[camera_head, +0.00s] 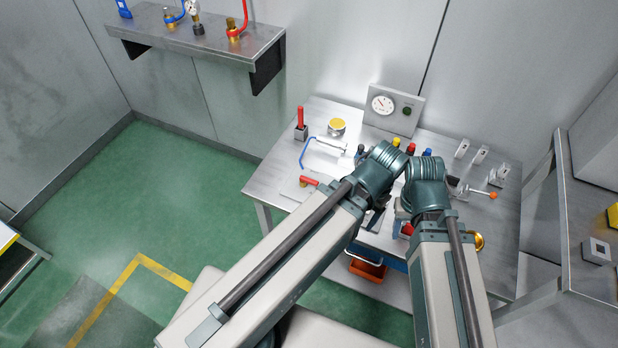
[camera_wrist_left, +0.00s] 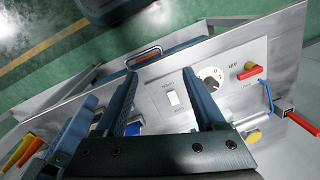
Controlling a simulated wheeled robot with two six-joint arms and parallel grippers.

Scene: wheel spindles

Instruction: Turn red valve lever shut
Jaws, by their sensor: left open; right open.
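A red lever (camera_head: 309,181) lies low on a flat panel at the left front of the workbench; it shows in the left wrist view (camera_wrist_left: 251,71), right of the fingers. A second red handle (camera_head: 300,117) stands upright on a grey block at the bench's back left, also in the wrist view (camera_wrist_left: 303,122). I cannot tell which is the valve lever meant. My left gripper (camera_wrist_left: 160,76) is open and empty over the panel, apart from both red handles. My right gripper (camera_head: 403,214) is open, mostly hidden by its arm, right of the red lever.
A dial knob (camera_wrist_left: 212,78) and white switch (camera_wrist_left: 172,98) lie near my left fingers. A wall shelf (camera_head: 165,38) carries several valves.

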